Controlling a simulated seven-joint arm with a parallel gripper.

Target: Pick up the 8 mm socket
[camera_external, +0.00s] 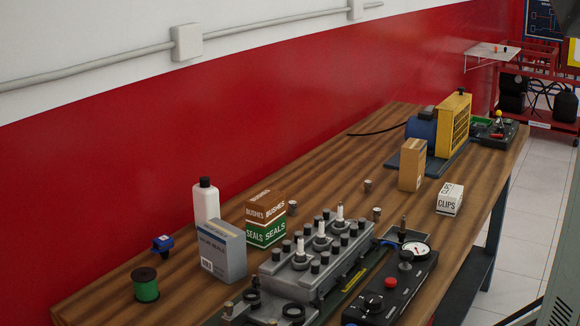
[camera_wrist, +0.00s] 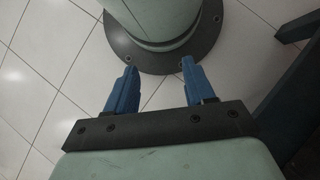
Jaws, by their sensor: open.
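Small grey metal cylinders that look like sockets stand on the wooden workbench (camera_external: 330,185). One socket (camera_external: 368,186) is near the middle of the bench, another socket (camera_external: 377,213) is just behind the engine block's far end, and a third socket (camera_external: 292,207) is beside the stacked boxes. No size marking is readable, so I cannot tell which is the 8 mm one. My gripper (camera_wrist: 158,66) shows in the wrist view with its blue fingers apart and nothing between them. It points at the floor and my base, away from the bench. The fingers are not visible in the external view.
The grey engine head (camera_external: 318,250) and a black gauge panel (camera_external: 395,285) fill the near bench. A white bottle (camera_external: 206,203), BUSHES box (camera_external: 266,205), SEALS box (camera_external: 266,233), grey box (camera_external: 221,250), CLIPS box (camera_external: 450,199) and brown carton (camera_external: 412,165) stand around.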

